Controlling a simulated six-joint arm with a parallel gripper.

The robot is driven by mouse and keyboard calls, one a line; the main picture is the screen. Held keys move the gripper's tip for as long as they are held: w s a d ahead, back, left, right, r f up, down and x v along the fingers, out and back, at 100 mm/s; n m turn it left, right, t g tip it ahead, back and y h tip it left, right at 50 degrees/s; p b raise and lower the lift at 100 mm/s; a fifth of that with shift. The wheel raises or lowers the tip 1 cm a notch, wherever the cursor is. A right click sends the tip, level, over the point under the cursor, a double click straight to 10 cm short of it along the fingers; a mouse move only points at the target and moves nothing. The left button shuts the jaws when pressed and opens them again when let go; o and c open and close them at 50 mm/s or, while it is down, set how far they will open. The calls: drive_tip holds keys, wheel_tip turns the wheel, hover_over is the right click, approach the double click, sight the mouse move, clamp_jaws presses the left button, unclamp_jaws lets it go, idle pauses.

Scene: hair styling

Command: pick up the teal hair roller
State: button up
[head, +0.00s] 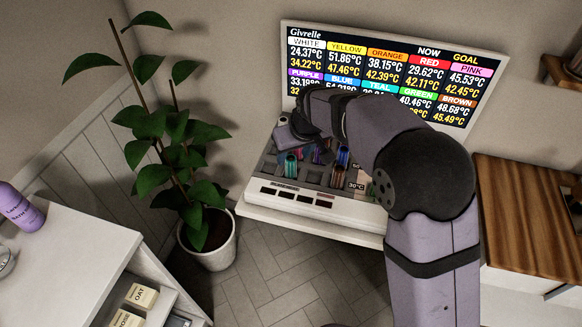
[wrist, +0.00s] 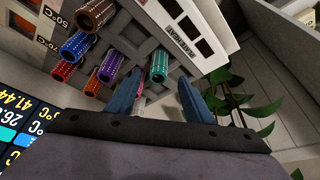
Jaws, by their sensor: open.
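The teal hair roller (wrist: 159,66) stands in a slot of the grey heater tray, near the tray's white front edge. It also shows in the head view (head: 291,166), below my gripper (head: 287,138). In the wrist view my gripper (wrist: 160,82) is open. Its two blue fingers are spread, one on each side of the roller's line, with the roller just beyond the tips. Nothing is held between them. I cannot tell the exact gap between fingertips and roller.
Blue (wrist: 76,46), purple (wrist: 111,65), brown (wrist: 95,13) and red (wrist: 92,80) rollers stand close by in the tray. The heater's temperature screen (head: 440,75) rises behind. A potted plant (head: 207,240) stands left of the heater.

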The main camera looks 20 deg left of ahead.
sight(292, 160)
drive_tip(key=shift+p+x, duration=1.3)
drive_tip(key=shift+x, duration=2.3)
drive_tip(key=shift+d, duration=0.1)
drive_tip(key=shift+w, duration=0.1)
drive_tip(key=c, duration=1.1)
